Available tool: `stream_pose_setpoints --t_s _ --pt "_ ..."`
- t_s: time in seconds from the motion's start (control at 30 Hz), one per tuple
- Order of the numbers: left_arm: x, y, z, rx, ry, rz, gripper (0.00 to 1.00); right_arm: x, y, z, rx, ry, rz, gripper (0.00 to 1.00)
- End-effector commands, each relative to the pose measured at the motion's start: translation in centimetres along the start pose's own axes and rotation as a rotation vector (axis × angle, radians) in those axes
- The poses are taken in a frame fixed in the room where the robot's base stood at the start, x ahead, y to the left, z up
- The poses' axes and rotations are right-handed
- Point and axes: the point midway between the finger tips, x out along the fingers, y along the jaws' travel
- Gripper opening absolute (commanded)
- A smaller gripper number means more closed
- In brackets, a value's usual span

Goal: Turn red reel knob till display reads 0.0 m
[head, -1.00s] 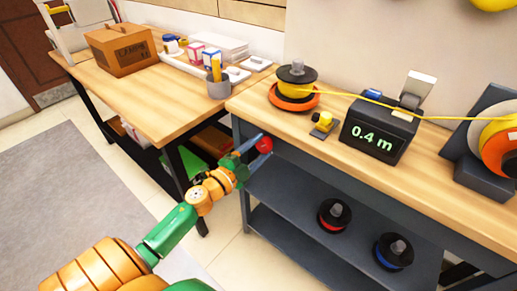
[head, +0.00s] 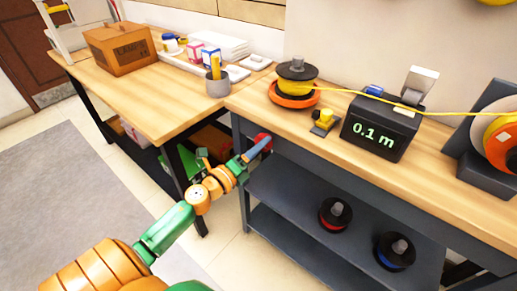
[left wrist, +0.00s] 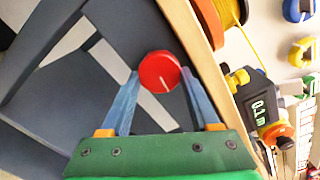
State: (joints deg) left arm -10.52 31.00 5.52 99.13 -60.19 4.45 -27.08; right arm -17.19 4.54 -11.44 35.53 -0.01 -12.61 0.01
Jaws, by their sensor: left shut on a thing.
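The red reel knob (left wrist: 159,71) sits between the two blue fingers of my left gripper (left wrist: 163,82) in the left wrist view, with a pale line on its face. In the head view the knob (head: 262,139) is at the front left of the grey bench, partly hidden by my left gripper (head: 260,146), which is shut on it. The display (head: 374,135) on the bench top reads 0.1 m in green digits. A yellow line runs from the spool (head: 297,76) on the orange base across to the reel at the right. My right gripper is not in view.
A small yellow-topped device (head: 323,119) stands between spool and display. A large orange and yellow reel (head: 499,143) stands at the right. Spare spools (head: 335,213) lie on the shelf below. A wooden table (head: 150,90) with a cardboard box adjoins on the left.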

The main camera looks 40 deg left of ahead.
Motion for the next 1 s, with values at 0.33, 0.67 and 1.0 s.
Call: stream_pose_setpoints --t_s 0.33,0.67,1.0 --pt "-0.03 0.19 -0.09 0.212 0.002 0.002 0.07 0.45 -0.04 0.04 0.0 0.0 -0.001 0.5" --pt "-0.02 0.17 -0.1 0.295 0.003 0.001 0.07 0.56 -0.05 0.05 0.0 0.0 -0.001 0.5" --pt "-0.02 0.16 -0.1 0.301 0.003 0.001 0.07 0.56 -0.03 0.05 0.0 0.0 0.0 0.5"
